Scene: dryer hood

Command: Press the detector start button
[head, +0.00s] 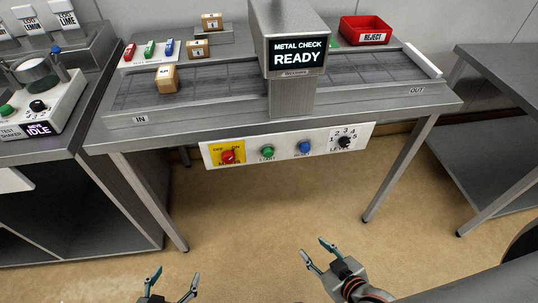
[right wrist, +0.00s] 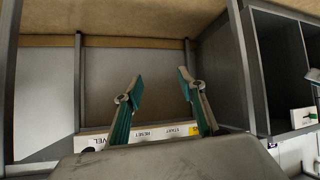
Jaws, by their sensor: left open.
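The metal detector (head: 292,90) stands over a belt on a steel table, and its screen reads "METAL CHECK READY". On the white front panel (head: 287,160), the green start button (head: 267,152) sits between the red main switch (head: 228,157) and the blue reset button (head: 304,147). My right gripper (head: 315,247) is open and empty, below and in front of the panel. In the right wrist view its fingers (right wrist: 160,80) are apart, and the panel (right wrist: 150,133) shows upside down behind them. My left gripper (head: 176,273) is open and empty at the bottom, left of my right one.
A level knob (head: 345,142) is at the panel's right end. A small box (head: 167,79) stands on the belt near IN. A red reject bin (head: 365,31) is at the back right. A test shaker (head: 38,95) stands left. The floor before the table is clear.

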